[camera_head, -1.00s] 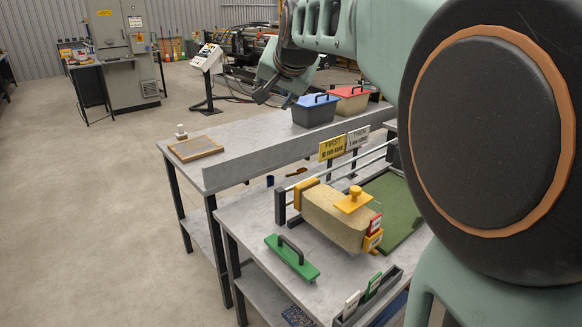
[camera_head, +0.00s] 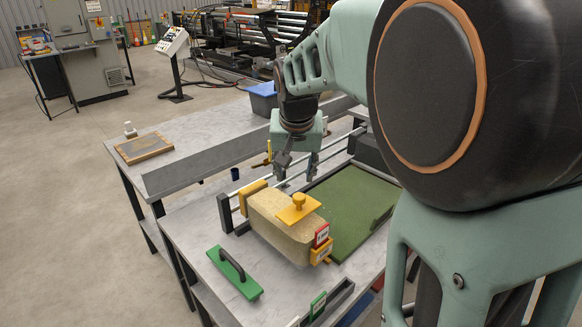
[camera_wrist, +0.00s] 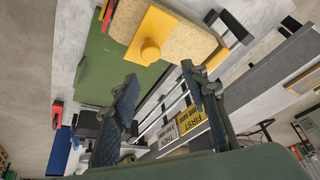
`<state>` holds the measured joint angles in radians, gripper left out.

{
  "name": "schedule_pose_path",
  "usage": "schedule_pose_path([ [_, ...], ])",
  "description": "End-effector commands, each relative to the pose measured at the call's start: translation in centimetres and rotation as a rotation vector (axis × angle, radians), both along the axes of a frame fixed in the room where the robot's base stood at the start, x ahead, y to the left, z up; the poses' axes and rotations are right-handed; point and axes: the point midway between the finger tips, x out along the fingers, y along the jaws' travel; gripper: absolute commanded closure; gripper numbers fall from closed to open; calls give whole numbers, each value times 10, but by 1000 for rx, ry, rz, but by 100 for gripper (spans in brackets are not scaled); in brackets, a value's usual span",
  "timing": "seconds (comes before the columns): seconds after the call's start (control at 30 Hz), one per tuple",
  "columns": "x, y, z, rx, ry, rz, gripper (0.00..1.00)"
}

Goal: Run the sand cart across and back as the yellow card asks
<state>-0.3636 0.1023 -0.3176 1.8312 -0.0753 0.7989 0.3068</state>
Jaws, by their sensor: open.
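The sand cart (camera_head: 275,228) is a long tan box with a yellow plate and a yellow knob (camera_head: 298,201) on top. It sits at the left end of the rails, beside the green turf (camera_head: 345,212). It also shows at the top of the wrist view (camera_wrist: 190,42). My gripper (camera_head: 297,167) is open and empty above the rails, behind the cart. In the wrist view its fingers (camera_wrist: 158,76) are apart, with the knob beyond them. The yellow card (camera_wrist: 192,120) reads FIRST, with a sand depth line too small to read surely. A white THEN card (camera_wrist: 167,132) is beside it.
A green float with a dark handle (camera_head: 234,272) lies left of the cart. Red and yellow tags (camera_head: 321,243) are at the cart's near end. A blue-lidded bin (camera_head: 263,98) and a framed tray (camera_head: 144,147) are on the rear bench, behind a grey upright strip.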

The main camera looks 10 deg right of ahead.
Motion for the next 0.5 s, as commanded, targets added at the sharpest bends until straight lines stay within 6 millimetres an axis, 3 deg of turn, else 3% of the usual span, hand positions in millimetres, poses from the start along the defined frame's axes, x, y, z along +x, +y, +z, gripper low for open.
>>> schedule_pose_path([
  [0.27,-7,-3,-18,-17,39,10,59],
  [0.5,8,-6,-57,-18,41,10,59],
])
